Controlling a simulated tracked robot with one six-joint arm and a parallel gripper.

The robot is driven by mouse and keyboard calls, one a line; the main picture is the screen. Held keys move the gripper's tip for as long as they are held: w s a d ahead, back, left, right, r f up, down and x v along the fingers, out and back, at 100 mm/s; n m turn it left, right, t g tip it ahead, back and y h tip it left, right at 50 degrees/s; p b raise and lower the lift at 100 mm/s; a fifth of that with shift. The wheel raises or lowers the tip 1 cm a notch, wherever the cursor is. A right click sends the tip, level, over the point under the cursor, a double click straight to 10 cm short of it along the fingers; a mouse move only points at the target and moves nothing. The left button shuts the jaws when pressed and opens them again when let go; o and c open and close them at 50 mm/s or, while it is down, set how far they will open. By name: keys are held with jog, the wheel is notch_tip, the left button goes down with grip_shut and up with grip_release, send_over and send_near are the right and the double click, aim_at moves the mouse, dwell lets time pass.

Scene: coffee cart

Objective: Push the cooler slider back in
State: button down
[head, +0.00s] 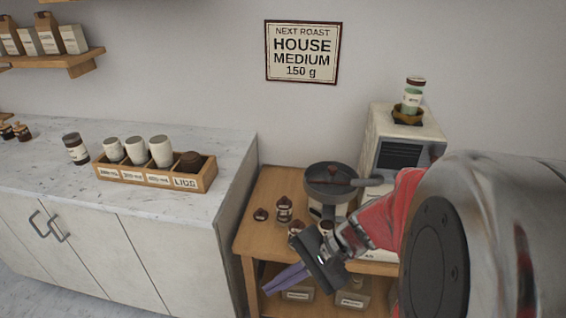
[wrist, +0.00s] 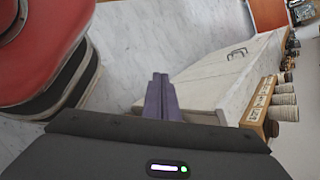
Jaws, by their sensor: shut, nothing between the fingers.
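A dark round cooler pan (head: 330,172) with a stirring arm across it stands on the wooden cart, in front of the cream machine (head: 377,125). I cannot make out the cooler's slider; my gripper and arm cover part of the area below and right of the pan. My gripper (head: 272,289) is in front of the cart's edge, below and left of the pan, with its purple fingers pointing down-left, together and empty. In the wrist view the fingers (wrist: 160,78) are also together, over floor and cabinet; the cooler is not in that view.
Small brown-topped jars (head: 284,208) stand on the cart (head: 258,238) left of the cooler. Labelled boxes (head: 353,298) sit on its lower shelf. A marble counter (head: 60,165) with a wooden cup tray (head: 150,185) is at left. Floor before the cabinets is clear.

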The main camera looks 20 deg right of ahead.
jog(key=w+d+f+m+t, duration=0.2)
jog(key=w+d+m+t, duration=0.1)
jog(key=d+m+t, duration=0.3)
jog(key=w+d+f+m+t, duration=0.15)
jog(key=d+m+t, duration=0.25)
jog(key=d+m, duration=0.4)
jog(key=s+d+f+m+t+h, duration=0.2)
jog(key=d+m+h, duration=0.3)
jog(key=d, duration=0.3)
jog(key=s+d+f+m+t+h, duration=0.2)
jog(key=s+d+f+m+h, duration=0.1)
jog(key=d, duration=0.6)
jog(key=f+m+h, duration=0.1)
jog(key=m+h, duration=0.1)
jog(key=h, duration=0.1)
jog(key=shift+m, duration=0.4)
jog(key=shift+f, duration=0.1)
jog(key=w+d+f, duration=0.1)
jog(key=w, duration=1.2)
jog(key=shift+w+d, duration=0.35)
